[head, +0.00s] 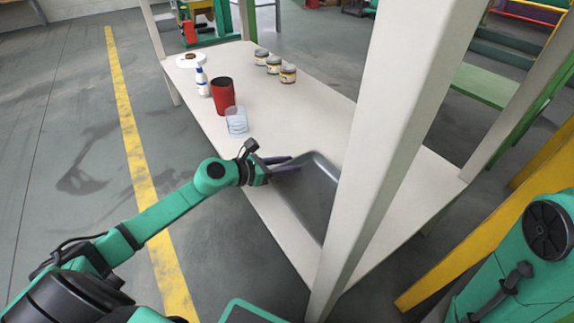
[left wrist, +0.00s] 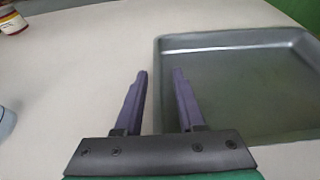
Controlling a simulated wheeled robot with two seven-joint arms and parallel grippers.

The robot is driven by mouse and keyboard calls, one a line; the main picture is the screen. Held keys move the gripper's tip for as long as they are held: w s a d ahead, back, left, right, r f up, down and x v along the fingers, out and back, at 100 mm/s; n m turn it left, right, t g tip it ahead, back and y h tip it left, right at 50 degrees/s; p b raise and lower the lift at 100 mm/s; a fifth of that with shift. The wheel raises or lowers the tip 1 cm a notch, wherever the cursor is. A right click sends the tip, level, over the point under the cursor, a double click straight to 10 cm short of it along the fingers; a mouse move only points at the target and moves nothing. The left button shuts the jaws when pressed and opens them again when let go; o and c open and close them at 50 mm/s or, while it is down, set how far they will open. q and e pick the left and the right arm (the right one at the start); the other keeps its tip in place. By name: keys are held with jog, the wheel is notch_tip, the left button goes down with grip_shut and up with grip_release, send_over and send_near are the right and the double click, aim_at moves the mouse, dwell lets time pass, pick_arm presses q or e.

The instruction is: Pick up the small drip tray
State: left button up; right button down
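The drip tray (head: 309,190) is a shallow dark grey metal tray lying on the white table, partly hidden behind a white post in the head view. In the left wrist view the tray (left wrist: 240,85) fills the right side, its left wall just beyond the fingers. My left gripper (head: 283,165) is at the tray's near-left edge, fingers apart and pointing at it. In the left wrist view the left gripper (left wrist: 160,72) is open with nothing held; the right finger overlaps the tray's left rim in the picture. I cannot tell if they touch. My right gripper is not visible.
On the table (head: 285,113) stand a clear cup (head: 236,121), a red tumbler (head: 222,95), a white bottle (head: 202,82) and several jars (head: 288,74) farther back. A white post (head: 398,120) rises in front of the tray. The table's middle is clear.

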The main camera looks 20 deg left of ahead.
pick_arm(q)
grip_shut()
dwell(1.3)
